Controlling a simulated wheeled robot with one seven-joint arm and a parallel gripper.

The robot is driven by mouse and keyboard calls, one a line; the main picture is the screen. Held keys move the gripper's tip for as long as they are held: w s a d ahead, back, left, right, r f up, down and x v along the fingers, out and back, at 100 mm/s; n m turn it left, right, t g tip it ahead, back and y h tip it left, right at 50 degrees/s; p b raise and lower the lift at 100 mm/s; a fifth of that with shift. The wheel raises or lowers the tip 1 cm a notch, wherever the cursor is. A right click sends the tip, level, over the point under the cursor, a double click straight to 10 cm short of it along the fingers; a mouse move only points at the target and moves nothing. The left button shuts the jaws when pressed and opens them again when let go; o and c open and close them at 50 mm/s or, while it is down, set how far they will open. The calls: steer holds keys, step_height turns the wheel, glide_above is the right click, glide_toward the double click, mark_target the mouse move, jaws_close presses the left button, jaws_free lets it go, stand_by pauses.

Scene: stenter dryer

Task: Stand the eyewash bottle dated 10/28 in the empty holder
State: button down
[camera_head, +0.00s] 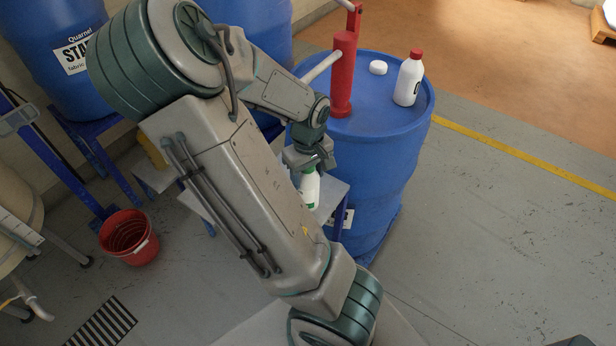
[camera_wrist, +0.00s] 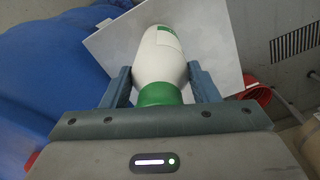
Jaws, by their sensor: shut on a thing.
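My gripper (camera_head: 309,160) is shut on a white bottle with a green cap (camera_head: 310,188), beside the blue drum and above a pale grey panel. In the wrist view the same bottle (camera_wrist: 160,62) lies between the two fingers of my gripper (camera_wrist: 160,88), its green cap end nearest the palm and a green label farther out. The date on the bottle cannot be read. A pale flat panel (camera_wrist: 112,45) shows behind the bottle; I cannot tell whether they touch. No holder can be made out clearly.
A blue drum (camera_head: 375,160) stands beside my gripper. On its top are a red hand pump (camera_head: 343,75), a white bottle with a red cap (camera_head: 409,80) and a small white round thing (camera_head: 378,67). A red bucket (camera_head: 128,238) stands on the floor at left. Open floor lies at right.

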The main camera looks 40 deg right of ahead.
stand_by(0.3)
steer(key=c, duration=0.5)
jaws_free()
steer(key=shift+f, duration=0.1)
